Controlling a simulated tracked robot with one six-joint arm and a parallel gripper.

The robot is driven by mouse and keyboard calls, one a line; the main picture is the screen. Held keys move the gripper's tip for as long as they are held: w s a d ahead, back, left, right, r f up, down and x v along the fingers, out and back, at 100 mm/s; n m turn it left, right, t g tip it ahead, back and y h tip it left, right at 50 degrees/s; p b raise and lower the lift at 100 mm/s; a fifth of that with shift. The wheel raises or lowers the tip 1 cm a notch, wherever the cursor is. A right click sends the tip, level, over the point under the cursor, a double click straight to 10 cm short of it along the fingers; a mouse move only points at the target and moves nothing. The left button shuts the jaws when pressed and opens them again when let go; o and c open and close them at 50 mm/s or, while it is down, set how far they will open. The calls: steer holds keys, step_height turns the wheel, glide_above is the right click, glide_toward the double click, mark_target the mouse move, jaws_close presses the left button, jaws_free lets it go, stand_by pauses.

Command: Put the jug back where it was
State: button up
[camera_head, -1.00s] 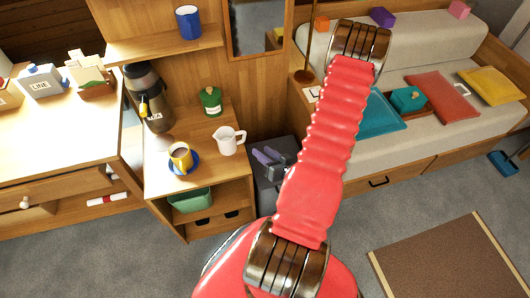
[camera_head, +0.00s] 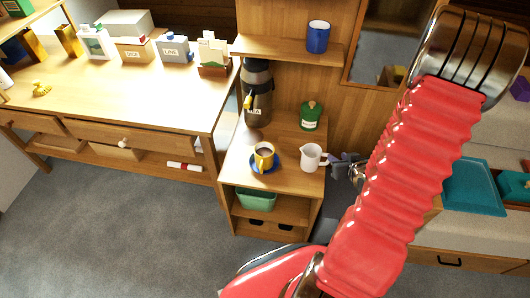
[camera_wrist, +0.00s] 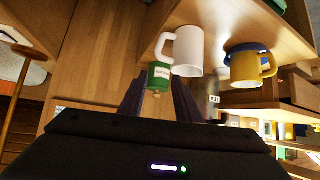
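The white jug (camera_head: 312,157) stands upright on the small wooden cabinet top (camera_head: 285,177), near its right edge. Its handle points right, toward my gripper (camera_head: 345,162). The jug also shows large in the wrist view (camera_wrist: 188,50), beyond the fingers. My gripper (camera_wrist: 158,84) has its two dark fingers apart with nothing held between them. It is just off the cabinet's right side, close to the jug but apparently apart from it. In the head view my red arm partly hides the wrist.
A yellow mug (camera_head: 264,156) on a blue saucer (camera_head: 275,165) stands left of the jug. A green jar (camera_head: 310,117) and a dark flask (camera_head: 257,92) stand behind. A blue mug (camera_head: 318,37) is on the shelf above. The desk (camera_head: 120,105) is at left.

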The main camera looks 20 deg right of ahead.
steer(key=w+a+r+n+g, duration=0.1)
steer(key=w+a+r, duration=0.1)
steer(key=a+r, duration=0.5)
steer(key=w+a+r+g, duration=0.2)
steer(key=a+r, duration=0.2)
steer(key=r, duration=0.7)
steer(key=s+a+r+y, duration=0.1)
steer(key=s+a+r, duration=0.3)
steer(key=a, duration=0.3)
steer(key=s+a+r+n+y, duration=0.1)
steer(key=s+a+r, duration=0.2)
steer(key=a, duration=0.4)
steer(key=s+a+r+n+g+y, duration=0.1)
steer(key=s+a+r, duration=0.3)
steer(key=s+a, duration=0.2)
steer(key=shift+a+r, duration=0.35)
steer(key=shift+a, duration=0.05)
steer(key=shift+s, duration=0.1)
